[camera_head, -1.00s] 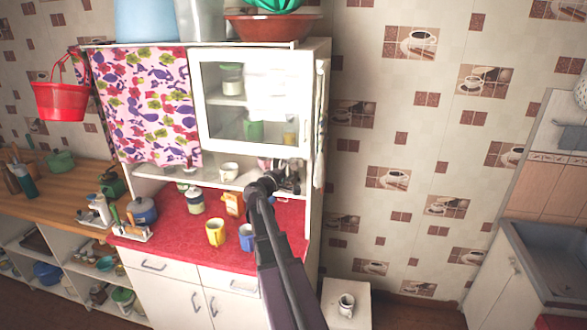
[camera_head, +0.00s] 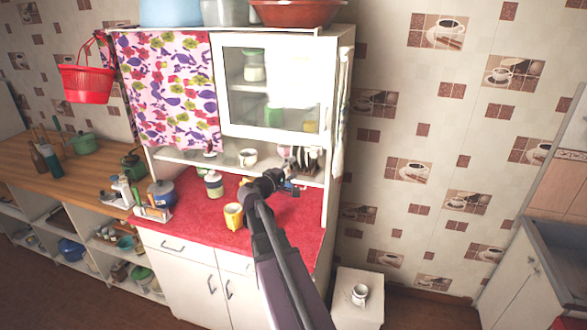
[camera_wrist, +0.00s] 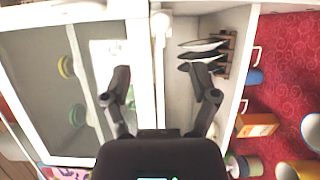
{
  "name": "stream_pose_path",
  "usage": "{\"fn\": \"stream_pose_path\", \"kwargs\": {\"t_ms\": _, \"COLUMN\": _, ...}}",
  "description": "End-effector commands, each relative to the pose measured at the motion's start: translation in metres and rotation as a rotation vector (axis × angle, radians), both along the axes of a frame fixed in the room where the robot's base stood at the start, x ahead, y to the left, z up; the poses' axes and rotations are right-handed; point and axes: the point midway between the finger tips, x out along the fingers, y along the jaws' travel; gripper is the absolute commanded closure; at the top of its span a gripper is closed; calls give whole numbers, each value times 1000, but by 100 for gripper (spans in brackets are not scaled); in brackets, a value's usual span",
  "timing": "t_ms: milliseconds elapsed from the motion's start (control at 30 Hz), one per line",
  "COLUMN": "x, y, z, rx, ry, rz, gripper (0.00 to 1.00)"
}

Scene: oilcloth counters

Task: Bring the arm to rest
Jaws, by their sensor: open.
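My gripper (camera_head: 289,178) is at the end of my raised arm in front of the white cupboard (camera_head: 335,120). In the head view it overlaps the open shelf below the glass door. In the wrist view my gripper (camera_wrist: 162,75) has its two fingers wide apart, with nothing between them. Behind them are the edge of the glass door (camera_wrist: 45,70) and a rack of dark plates (camera_wrist: 205,55). Whether the fingers touch the cupboard cannot be told.
The red counter (camera_head: 205,232) holds a yellow mug (camera_head: 233,216), a jar (camera_head: 214,186) and a blue pot (camera_head: 161,193). An orange box (camera_wrist: 257,125) shows in the wrist view. A white mug (camera_head: 360,294) stands on a low white stand (camera_head: 345,313). The patterned wall at right is bare.

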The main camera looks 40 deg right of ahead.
Motion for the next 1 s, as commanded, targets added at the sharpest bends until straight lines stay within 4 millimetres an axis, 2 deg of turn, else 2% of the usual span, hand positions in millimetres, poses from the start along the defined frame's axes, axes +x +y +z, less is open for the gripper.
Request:
{"fn": "stream_pose_path", "kwargs": {"t_ms": 400, "x": 0, "y": 0, "z": 0, "rx": 0, "ry": 0, "rz": 0, "gripper": 24}}
{"fn": "stream_pose_path", "kwargs": {"t_ms": 567, "x": -2, "y": 5, "z": -9, "rx": 30, "ry": -10, "rz": -4, "gripper": 24}}
{"fn": "stream_pose_path", "kwargs": {"t_ms": 767, "x": -11, "y": 25, "z": -42, "rx": 158, "ry": -46, "rz": -22, "gripper": 24}}
{"fn": "stream_pose_path", "kwargs": {"t_ms": 1000, "x": -27, "y": 75, "z": -108, "rx": 429, "ry": -91, "rz": -59, "gripper": 24}}
